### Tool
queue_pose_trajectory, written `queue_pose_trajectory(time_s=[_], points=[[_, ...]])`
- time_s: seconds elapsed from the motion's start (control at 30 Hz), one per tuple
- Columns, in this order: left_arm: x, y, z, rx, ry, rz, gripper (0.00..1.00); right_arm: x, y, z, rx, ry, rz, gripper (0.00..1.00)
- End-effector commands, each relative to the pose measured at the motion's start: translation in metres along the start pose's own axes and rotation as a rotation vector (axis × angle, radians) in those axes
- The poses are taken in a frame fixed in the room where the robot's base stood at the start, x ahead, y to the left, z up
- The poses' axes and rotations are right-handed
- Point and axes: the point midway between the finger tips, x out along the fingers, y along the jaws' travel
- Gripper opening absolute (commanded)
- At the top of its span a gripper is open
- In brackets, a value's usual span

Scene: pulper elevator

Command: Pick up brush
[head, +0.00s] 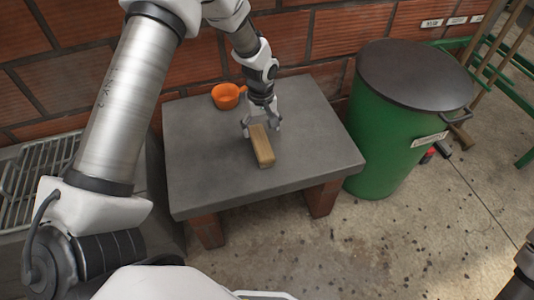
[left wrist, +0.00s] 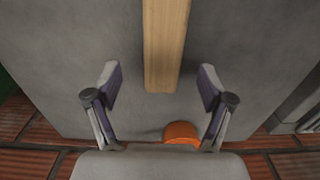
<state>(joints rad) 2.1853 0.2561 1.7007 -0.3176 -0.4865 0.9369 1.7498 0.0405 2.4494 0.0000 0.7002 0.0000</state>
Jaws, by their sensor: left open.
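The brush shows as a long wooden block (head: 262,147) lying on a grey stone-topped table (head: 308,160). No bristles are visible. My left gripper (head: 260,124) is open over the brush's far end, pointing down. In the left wrist view the brush (left wrist: 165,42) runs in from the top edge, and its near end lies between the two spread fingertips (left wrist: 160,82). There is a gap on each side and neither finger touches it. I cannot tell how far the fingertips are above the tabletop. My right gripper is not in view.
An orange cup (head: 226,96) stands on the table behind and left of my left gripper. A green bin (head: 385,150) with a dark lid stands right of the table. A brick wall (head: 345,32) is close behind. A metal rack (head: 35,180) is at the left.

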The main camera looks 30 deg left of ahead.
Motion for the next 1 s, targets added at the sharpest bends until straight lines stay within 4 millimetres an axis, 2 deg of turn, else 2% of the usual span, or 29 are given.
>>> queue_pose_trajectory(time_s=[0.23, 0.43, 0.67, 0.87, 1.0], points=[[0.032, -0.002, 0.003, 0.000, -0.003, -0.003, 0.81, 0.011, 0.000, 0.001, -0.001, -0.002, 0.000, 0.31], [0.069, -0.004, 0.005, 0.001, -0.004, -0.004, 0.81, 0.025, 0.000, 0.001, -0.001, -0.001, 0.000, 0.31], [0.070, -0.004, 0.005, 0.001, -0.002, -0.002, 0.81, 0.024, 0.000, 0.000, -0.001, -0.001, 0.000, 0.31], [0.071, -0.004, 0.005, 0.001, -0.003, -0.002, 0.14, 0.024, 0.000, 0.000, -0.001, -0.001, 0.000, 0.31], [0.071, -0.004, 0.005, 0.001, -0.003, -0.002, 0.12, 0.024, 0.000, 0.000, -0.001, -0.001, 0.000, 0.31]])
